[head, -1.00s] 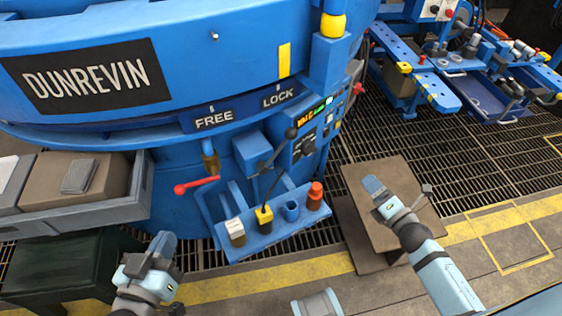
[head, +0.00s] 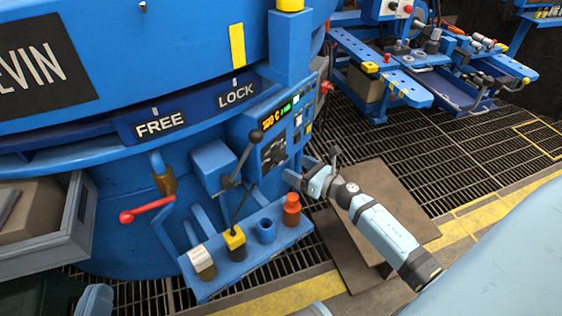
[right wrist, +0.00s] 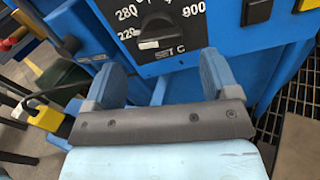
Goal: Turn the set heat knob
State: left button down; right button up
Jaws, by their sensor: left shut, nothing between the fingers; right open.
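The set heat knob (right wrist: 158,32) is a dark round knob with a pale pointer line on a black dial plate marked "SET C" in the right wrist view. In the head view its black plate (head: 273,153) is on the blue control panel, but the knob itself is too small to make out. My right gripper (right wrist: 163,66) is open and empty, with its two blue fingers below the knob and to either side of it. In the head view my right gripper (head: 296,178) is just right of and below the panel. My left gripper (head: 95,300) is shut at the lower left, partly cut off.
A black-ball lever (head: 255,137) stands left of the panel. A blue shelf (head: 245,262) below carries several small items, including a red-capped one (head: 291,203). A red-handled valve (head: 147,210) is further left.

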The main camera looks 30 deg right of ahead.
aim_at(282, 158)
pick_arm(q)
jog(key=shift+f, duration=0.55)
pick_arm(e)
jog(key=x, duration=0.6)
jog(key=shift+c, duration=0.5)
